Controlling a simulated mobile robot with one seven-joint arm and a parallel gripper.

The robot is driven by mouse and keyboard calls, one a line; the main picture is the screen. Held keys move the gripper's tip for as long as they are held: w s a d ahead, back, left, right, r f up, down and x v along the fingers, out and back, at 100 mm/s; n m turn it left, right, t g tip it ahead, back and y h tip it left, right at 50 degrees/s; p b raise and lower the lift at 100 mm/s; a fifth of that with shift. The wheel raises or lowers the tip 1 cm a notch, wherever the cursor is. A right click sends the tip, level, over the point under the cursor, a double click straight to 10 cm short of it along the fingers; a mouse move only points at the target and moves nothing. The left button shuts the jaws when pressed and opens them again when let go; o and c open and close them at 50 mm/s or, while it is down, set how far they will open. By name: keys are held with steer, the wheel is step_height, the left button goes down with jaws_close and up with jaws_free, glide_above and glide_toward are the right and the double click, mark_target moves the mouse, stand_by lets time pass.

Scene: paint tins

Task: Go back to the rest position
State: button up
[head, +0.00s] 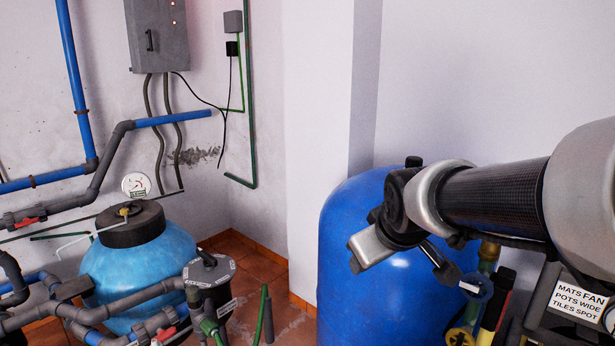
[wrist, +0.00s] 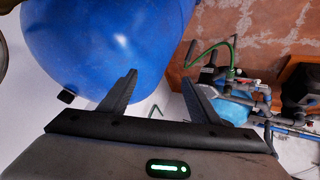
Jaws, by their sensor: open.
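My gripper shows in the wrist view (wrist: 160,90), its two dark fingers spread apart with nothing between them. In the head view my arm reaches in from the right, and its end stands in front of the large blue tank (head: 350,250). The gripper's fingers are hard to make out there. The blue tank also fills the upper left of the wrist view (wrist: 100,40). No paint tin can be clearly made out in either view.
A light blue filter vessel (head: 130,270) with grey pipes stands at the lower left. A grey electrical box (head: 157,35) hangs on the wall. A sign with words (head: 580,297) and several coloured items stand at the lower right, below my arm. The middle wall is bare.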

steer(key=s+d+f+m+g, duration=0.1)
steer(key=s+m, duration=0.2)
steer(key=s, duration=0.7)
steer(key=s+d+f+m+g, duration=0.1)
steer(key=s+m+g, duration=0.15)
steer(key=s, duration=0.75)
step_height(320, 180, up, 28)
steer(key=p, duration=2.8)
steer(key=shift+w+a+r+t, duration=0.15)
steer(key=shift+w+a+t, duration=0.1)
steer(key=shift+w+t, duration=0.15)
